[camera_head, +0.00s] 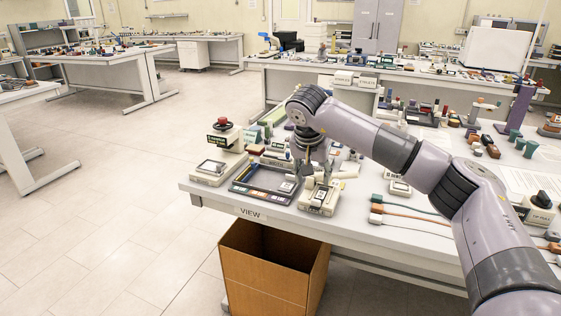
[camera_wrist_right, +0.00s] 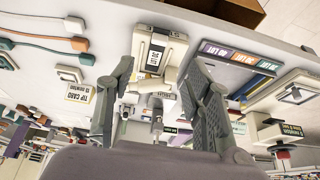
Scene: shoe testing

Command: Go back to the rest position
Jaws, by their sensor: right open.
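My right arm reaches in from the right over the near table (camera_head: 420,228). My right gripper (camera_head: 316,172) points down above a small beige device (camera_head: 317,200) near the table's front edge. My left gripper is not in view.
A dark slotted tray (camera_head: 240,186) and a device with a red knob (camera_head: 222,140) lie left of the gripper. Cables (camera_head: 408,219) lie to the right. A cardboard box (camera_head: 262,283) stands open below the front edge. The floor at left is clear.

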